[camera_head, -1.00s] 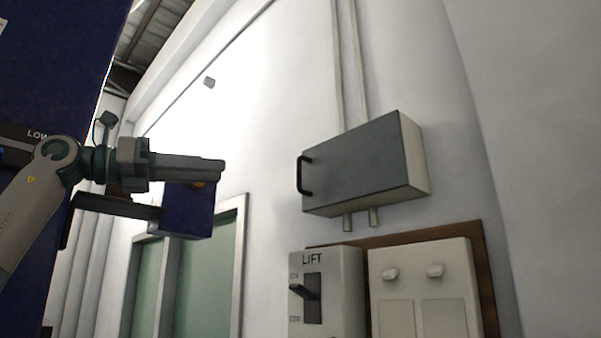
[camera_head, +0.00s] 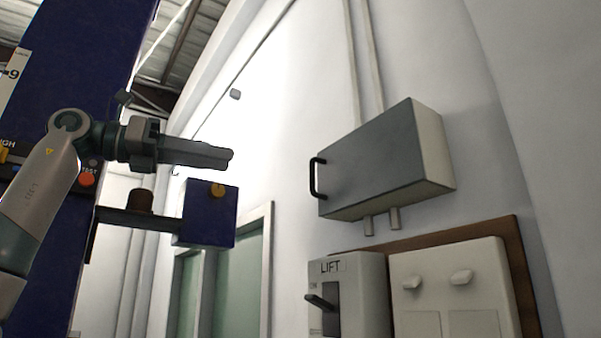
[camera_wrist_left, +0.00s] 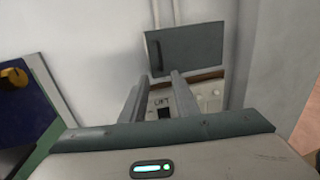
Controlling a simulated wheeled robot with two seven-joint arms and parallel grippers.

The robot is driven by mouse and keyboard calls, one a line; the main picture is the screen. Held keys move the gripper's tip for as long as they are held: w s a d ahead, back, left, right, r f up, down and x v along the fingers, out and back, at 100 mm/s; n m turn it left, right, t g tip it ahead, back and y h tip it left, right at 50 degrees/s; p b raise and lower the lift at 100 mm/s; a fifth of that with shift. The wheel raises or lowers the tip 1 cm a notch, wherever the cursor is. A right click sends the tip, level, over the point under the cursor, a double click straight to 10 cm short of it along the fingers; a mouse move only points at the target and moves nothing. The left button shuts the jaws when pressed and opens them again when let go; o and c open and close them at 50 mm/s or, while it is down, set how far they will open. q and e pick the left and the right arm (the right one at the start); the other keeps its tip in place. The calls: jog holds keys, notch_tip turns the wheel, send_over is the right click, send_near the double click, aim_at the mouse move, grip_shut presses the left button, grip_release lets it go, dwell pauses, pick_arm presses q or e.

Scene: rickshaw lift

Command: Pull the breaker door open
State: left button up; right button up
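The breaker box (camera_head: 437,160) is a pale wall-mounted case with a grey door (camera_head: 370,165). The door looks shut and has a black bar handle (camera_head: 315,178) on its left side. In the left wrist view the grey door (camera_wrist_left: 195,45) is ahead, beyond the fingers, with its dark handle (camera_wrist_left: 158,55) at the left. My left gripper (camera_head: 230,157) is left of the handle in the head view and apart from it. In the left wrist view its two fingers (camera_wrist_left: 158,77) are spread with nothing between them. My right gripper is not in view.
A LIFT switch box (camera_head: 360,290) and a pale panel (camera_head: 440,270) are on a brown board below the breaker box. A blue box (camera_head: 210,225) on an arm juts from a blue column (camera_head: 90,60) near my left arm. Open space separates gripper and handle.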

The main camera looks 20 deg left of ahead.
pick_arm(q)
jog(key=p+x, duration=0.6)
jog(key=x, duration=1.1)
jog(key=shift+d, duration=0.2)
jog(key=shift+w, duration=0.1)
grip_shut()
